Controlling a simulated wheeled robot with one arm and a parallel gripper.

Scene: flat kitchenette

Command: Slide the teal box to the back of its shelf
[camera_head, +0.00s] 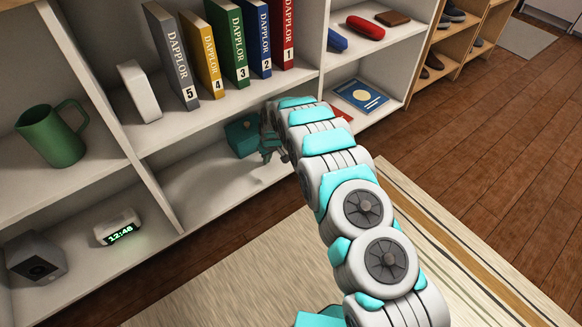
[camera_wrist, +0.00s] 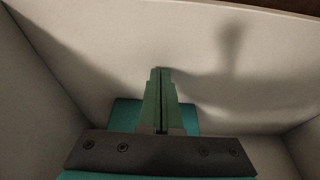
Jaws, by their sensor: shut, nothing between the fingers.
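The teal box (camera_head: 240,138) sits on the lower middle shelf (camera_head: 205,185), under the row of binders. My gripper (camera_head: 270,152) is at the box's right front in the head view and partly covers it. In the wrist view the box (camera_wrist: 125,114) shows on both sides of my shut fingers (camera_wrist: 160,72), with its middle hidden behind them. The fingers are together with nothing between them. I cannot tell whether they touch the box.
Numbered binders (camera_head: 222,45) and a white upright block (camera_head: 139,91) stand on the shelf above. A vertical divider (camera_head: 120,130) bounds the compartment at left. A green jug (camera_head: 55,135) and a clock (camera_head: 118,228) are further left. The shelf in front of the box is bare.

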